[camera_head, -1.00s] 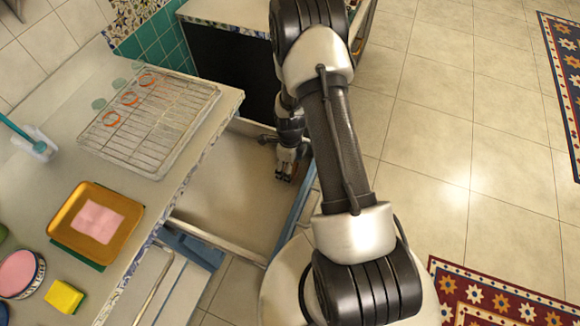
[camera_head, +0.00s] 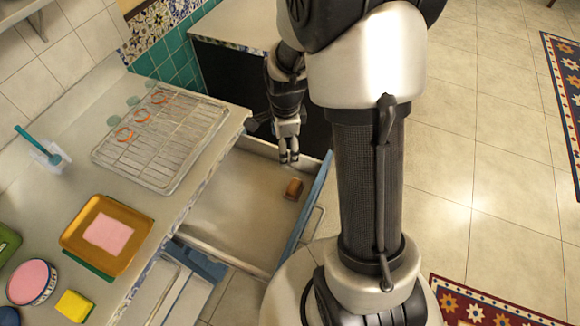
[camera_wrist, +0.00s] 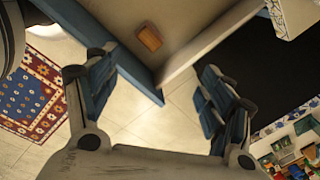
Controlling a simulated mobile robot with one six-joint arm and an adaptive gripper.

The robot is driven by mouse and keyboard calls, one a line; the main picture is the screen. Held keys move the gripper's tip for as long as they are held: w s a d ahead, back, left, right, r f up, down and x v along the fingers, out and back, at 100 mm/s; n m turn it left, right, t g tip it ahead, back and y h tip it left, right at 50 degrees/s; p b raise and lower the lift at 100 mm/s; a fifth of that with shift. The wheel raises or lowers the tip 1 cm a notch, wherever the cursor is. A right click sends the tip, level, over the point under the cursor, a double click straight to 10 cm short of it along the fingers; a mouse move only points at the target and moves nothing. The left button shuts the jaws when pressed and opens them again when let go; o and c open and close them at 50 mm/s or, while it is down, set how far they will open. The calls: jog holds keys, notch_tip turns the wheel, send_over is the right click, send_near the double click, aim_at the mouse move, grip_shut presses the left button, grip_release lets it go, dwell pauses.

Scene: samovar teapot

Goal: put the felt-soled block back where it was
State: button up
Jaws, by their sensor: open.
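The felt-soled block (camera_head: 294,188) is a small orange-brown block lying on the floor of the open drawer (camera_head: 225,215), near the drawer's blue front. In the wrist view the block (camera_wrist: 150,38) shows beyond my fingers, inside the drawer's corner. My gripper (camera_head: 289,158) is above the drawer's far side, apart from the block. In the wrist view my gripper (camera_wrist: 150,95) has its two blue-padded fingers spread wide with nothing between them.
The counter at left holds a wire rack (camera_head: 160,140) with orange rings, a yellow tray (camera_head: 75,236) with a pink sheet, a yellow sponge (camera_head: 74,306) and a round tin (camera_head: 32,282). A second, lower drawer (camera_head: 170,290) is open.

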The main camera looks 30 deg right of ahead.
jog(key=s+a+r+n+t, duration=0.1)
jog(key=s+a+r+n, duration=0.25)
jog(key=r+n, duration=0.35)
jog(key=s+a+r+n+t, duration=0.15)
jog(key=s+r+n, duration=0.3)
jog(key=r, duration=0.45)
jog(key=s+a+r+n, duration=0.2)
jog(key=s+n, duration=0.3)
jog(key=s, duration=0.1)
jog(key=s+a+r+n, duration=0.2)
jog(key=s+r+n, duration=0.1)
jog(key=s+n, duration=0.1)
jog(key=shift+s+r+n+t, duration=0.15)
jog(key=shift+s+n+t, duration=0.25)
jog(key=shift+s, duration=0.5)
jog(key=shift+a, duration=0.1)
